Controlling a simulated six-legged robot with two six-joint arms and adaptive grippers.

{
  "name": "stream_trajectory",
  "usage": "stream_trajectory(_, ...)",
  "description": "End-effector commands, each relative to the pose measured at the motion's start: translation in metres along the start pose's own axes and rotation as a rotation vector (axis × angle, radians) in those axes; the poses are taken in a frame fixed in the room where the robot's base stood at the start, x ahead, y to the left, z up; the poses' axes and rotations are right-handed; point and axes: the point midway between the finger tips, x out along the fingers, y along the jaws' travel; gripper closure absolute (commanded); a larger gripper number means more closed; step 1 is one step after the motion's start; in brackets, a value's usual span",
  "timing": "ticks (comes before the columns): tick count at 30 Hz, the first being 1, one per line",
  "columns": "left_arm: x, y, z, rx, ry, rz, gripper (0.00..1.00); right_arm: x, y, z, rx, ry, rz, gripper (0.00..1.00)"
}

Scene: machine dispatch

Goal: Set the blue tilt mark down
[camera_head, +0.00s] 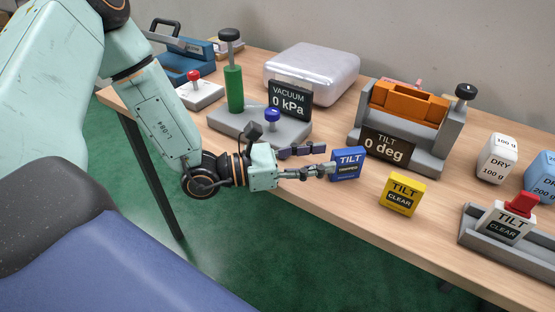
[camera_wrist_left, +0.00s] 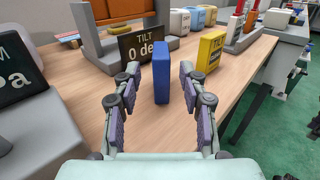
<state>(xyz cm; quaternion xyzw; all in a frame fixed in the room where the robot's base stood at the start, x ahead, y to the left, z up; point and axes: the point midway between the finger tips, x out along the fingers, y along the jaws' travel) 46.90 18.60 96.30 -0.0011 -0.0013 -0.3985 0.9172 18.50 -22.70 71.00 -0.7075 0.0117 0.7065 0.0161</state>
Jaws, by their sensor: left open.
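The blue tilt mark (camera_head: 347,164) stands upright on the wooden table, in front of the tilt device with its "0 deg" display (camera_head: 386,147). In the left wrist view the blue tilt mark (camera_wrist_left: 161,72) stands edge-on, just ahead of and between the fingers. My left gripper (camera_head: 316,162) is open at its left side, with space between each finger and the mark. The left gripper also shows in the wrist view (camera_wrist_left: 159,86). My right gripper is not in view.
A yellow "TILT CLEAR" mark (camera_head: 402,194) stands to the right of the blue one. The vacuum device (camera_head: 259,129) with its 0 kPa display is behind my gripper. A grey rail (camera_head: 490,240) holds a white and red "CLEAR" piece. The table's front edge is close.

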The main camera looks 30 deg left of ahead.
Motion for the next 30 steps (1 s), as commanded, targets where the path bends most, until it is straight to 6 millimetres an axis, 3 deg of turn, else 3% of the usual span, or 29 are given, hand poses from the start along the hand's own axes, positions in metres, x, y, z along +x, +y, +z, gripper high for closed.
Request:
stream_trajectory(21, -0.070, 0.001, 0.003, -0.001, -0.002, 0.003, 0.58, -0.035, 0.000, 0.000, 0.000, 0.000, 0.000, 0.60)
stream_trajectory(30, -0.081, -0.001, 0.000, 0.001, 0.000, 0.000, 0.58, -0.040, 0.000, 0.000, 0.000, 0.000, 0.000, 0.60)
